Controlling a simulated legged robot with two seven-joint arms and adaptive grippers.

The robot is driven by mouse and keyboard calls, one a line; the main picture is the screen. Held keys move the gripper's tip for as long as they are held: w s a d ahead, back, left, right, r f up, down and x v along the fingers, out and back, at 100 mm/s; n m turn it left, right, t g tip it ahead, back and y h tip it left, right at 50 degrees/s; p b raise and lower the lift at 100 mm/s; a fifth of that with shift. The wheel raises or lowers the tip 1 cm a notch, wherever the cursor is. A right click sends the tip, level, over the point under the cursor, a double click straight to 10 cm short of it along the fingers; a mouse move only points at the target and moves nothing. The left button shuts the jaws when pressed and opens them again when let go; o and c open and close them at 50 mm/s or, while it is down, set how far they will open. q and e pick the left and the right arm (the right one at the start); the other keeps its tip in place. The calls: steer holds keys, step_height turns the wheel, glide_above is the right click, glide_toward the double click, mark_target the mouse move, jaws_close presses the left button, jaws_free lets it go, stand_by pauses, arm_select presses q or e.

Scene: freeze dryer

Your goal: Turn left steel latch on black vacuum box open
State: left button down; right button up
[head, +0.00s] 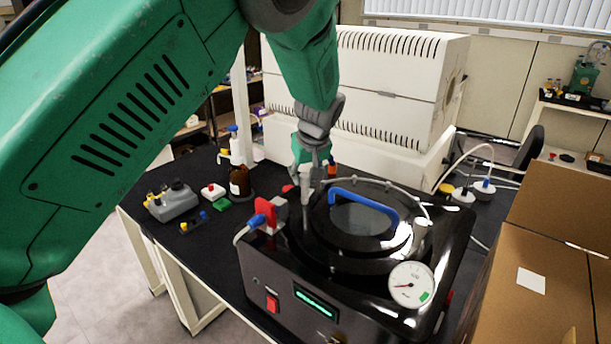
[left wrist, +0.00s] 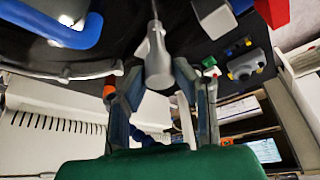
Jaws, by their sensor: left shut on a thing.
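The black vacuum box (head: 290,268) stands on the dark bench, with a round lid that has a blue handle (head: 364,200). The handle also shows at the top left of the left wrist view (left wrist: 58,26). The left steel latch (left wrist: 157,58) is a grey metal lever at the lid's edge, pointing between my fingers. In the head view the latch (head: 306,218) is thin and partly hidden below my gripper. My left gripper (head: 309,185) reaches down from above, shut on the latch; its fingers (left wrist: 150,88) flank the lever's wide end. My right gripper is not in view.
A red valve block (head: 267,212) with a blue fitting sits close left of the latch. A pressure gauge (head: 411,285) is at the box's front right. A brown bottle (head: 239,182) and small parts stand left; cardboard boxes (head: 530,280) stand right. A white machine (head: 385,85) is behind.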

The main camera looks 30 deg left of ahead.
arm_select(q)
steer(key=shift+w+r, duration=0.15)
steer(key=shift+w, duration=0.05)
steer(key=c, duration=1.5)
jaws_free()
steer(key=shift+c, duration=0.2)
steer(key=shift+o, duration=1.1)
steer(key=shift+f, duration=0.2)
steer(key=shift+r, duration=0.25)
steer(key=v, duration=1.1)
steer(key=shift+d+r, duration=0.2)
